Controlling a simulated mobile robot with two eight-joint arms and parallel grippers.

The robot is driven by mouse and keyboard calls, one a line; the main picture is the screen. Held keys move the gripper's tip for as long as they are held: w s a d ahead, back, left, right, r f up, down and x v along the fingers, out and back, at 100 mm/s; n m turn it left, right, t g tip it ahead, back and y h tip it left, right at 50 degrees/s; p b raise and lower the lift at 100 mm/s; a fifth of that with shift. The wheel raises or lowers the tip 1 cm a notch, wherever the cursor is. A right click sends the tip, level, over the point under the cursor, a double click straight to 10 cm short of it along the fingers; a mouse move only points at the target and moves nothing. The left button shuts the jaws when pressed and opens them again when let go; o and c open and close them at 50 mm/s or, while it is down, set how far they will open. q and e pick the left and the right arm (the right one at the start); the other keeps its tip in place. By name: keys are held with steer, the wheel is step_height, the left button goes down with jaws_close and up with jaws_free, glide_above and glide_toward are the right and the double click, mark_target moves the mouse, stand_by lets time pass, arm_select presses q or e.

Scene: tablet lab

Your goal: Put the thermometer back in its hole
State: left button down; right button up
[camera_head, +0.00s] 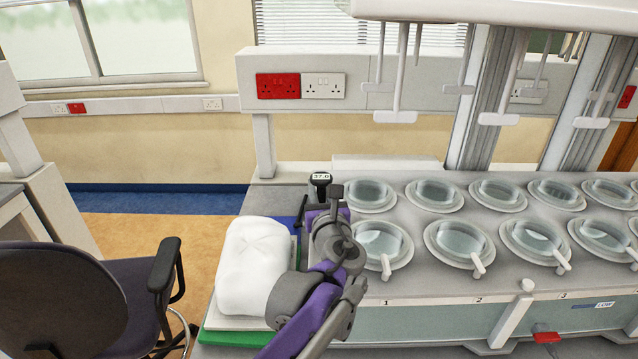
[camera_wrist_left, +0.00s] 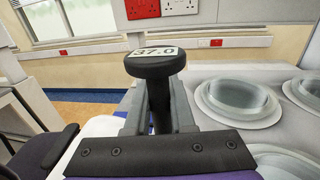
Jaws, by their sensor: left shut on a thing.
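The thermometer (camera_head: 320,178) has a round black head with a pale display reading 37.0. It stands upright above the left gripper in the head view, and its head (camera_wrist_left: 156,65) fills the upper middle of the left wrist view. My left gripper (camera_wrist_left: 160,105) is shut on the thermometer's stem just below the head. In the head view the left gripper (camera_head: 322,205) is at the left end of the bath unit. The thermometer's lower end is hidden behind the gripper, and I cannot make out its hole. My right gripper is not in view.
The grey bath unit (camera_head: 430,290) holds several round vessels in two rows, with one vessel (camera_head: 382,243) close right of my arm. A white bag (camera_head: 252,262) lies left of it. White paddles (camera_head: 394,116) hang above. A chair (camera_head: 60,300) stands at left.

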arm_select(q)
steer(key=shift+f+b, duration=0.6)
steer(key=shift+f, duration=0.9)
steer(key=c, duration=0.7)
jaws_free()
steer(key=shift+s, duration=0.1)
steer(key=s, duration=0.3)
steer(key=s+d, duration=0.1)
steer(key=s, duration=0.6)
steer(key=shift+s+d+b, duration=0.3)
steer(key=shift+d, duration=0.05)
steer(key=shift+f, duration=0.1)
